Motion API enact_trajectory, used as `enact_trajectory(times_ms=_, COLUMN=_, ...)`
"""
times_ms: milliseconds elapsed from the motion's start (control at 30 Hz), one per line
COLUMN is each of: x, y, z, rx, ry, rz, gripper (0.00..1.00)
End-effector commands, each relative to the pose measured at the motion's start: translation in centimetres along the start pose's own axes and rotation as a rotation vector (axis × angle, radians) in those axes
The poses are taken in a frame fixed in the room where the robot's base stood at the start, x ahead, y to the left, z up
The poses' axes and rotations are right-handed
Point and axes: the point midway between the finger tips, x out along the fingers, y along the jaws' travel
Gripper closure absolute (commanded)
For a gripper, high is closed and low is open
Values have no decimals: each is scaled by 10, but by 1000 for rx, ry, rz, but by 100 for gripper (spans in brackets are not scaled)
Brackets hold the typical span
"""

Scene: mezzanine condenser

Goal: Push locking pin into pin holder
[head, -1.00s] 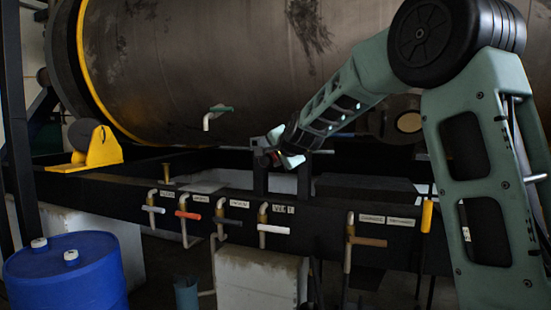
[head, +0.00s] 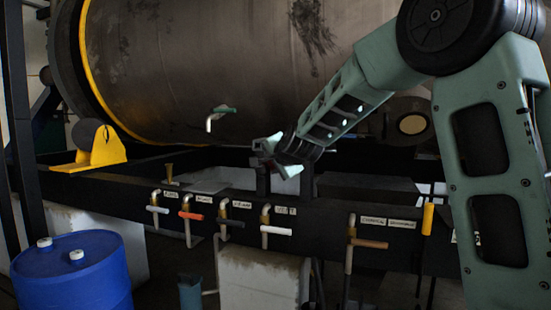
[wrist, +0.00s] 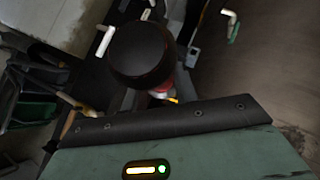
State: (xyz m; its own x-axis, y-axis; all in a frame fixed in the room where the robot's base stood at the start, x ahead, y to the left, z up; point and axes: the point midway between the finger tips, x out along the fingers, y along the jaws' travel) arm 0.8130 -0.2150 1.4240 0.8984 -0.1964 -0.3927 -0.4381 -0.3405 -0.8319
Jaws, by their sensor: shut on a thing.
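My gripper (head: 274,156) is at the dark frame in front of the large tank in the head view, close above a short dark upright post (head: 262,183). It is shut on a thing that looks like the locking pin. In the wrist view a round black knob (wrist: 140,55), probably the pin's head, stands over the gripper's edge, with a red part (wrist: 162,88) beneath it. The pin's shaft is hidden. I cannot tell the pin holder for sure; it may be at the two dark posts. Whether the pin touches it is hidden.
Below the gripper, a dark beam (head: 335,222) carries several valves with coloured handles, such as an orange one (head: 189,215) and a white one (head: 275,230). The tank (head: 200,70) rises close behind. A blue drum (head: 72,275) stands at the lower left.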

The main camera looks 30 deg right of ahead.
Motion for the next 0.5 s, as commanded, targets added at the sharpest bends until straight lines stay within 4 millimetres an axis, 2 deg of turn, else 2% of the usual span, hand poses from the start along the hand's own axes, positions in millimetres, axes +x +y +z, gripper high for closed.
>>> enact_trajectory(times_ms=33, x=-5, y=-5, z=1, rx=0, ry=2, rz=-4, gripper=100)
enact_trajectory(times_ms=500, x=-32, y=-4, z=28, rx=0, ry=1, rz=-4, gripper=100)
